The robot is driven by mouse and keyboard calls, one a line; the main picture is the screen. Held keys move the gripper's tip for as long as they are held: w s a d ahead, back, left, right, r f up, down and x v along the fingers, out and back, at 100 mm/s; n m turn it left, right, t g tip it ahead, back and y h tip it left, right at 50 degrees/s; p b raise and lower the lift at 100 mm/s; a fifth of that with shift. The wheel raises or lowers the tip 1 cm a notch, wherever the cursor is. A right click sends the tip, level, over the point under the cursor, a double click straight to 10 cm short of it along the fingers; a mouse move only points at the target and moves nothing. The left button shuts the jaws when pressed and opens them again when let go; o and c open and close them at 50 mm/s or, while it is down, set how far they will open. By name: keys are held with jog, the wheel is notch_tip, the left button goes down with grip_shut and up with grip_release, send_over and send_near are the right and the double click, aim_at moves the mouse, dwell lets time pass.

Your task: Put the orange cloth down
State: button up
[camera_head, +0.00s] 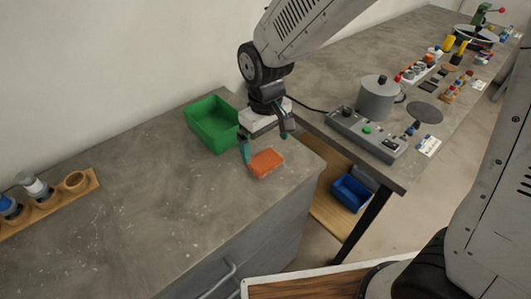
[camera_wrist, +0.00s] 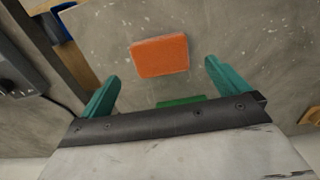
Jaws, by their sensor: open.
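The orange cloth (camera_head: 266,162) is a small folded block lying on the grey counter (camera_head: 180,200), close to its right end. It also shows in the wrist view (camera_wrist: 160,56), flat on the counter and ahead of my fingers. My gripper (camera_head: 265,146) is above and just behind the cloth, with its two teal fingers spread wide. In the wrist view my gripper (camera_wrist: 160,88) is open, with nothing between the fingers. The cloth appears apart from both fingers.
A green bin (camera_head: 212,123) stands on the counter behind and left of my gripper. A wooden rack (camera_head: 50,202) with bottles is at the far left. A workbench (camera_head: 400,180) with a grey device (camera_head: 366,134) stands to the right. The counter's middle is clear.

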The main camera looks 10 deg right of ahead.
aim_at(266, 160)
notch_tip(266, 160, up, 6)
jog(key=s+d+r+m, duration=0.2)
jog(key=s+d+r, duration=0.15)
jog(key=d, duration=0.25)
jog(key=s+d+r+m, duration=0.1)
jog(key=s+d+r, duration=0.25)
jog(key=d, duration=0.25)
jog(key=s+d+r+m+t, duration=0.1)
jog(key=s+d+r+m, duration=0.2)
jog(key=s+d, duration=0.5)
jog(key=s, duration=0.4)
jog(key=shift+s+d+m, duration=0.15)
jog(key=shift+d+m, duration=0.15)
jog(key=shift+m, duration=0.1)
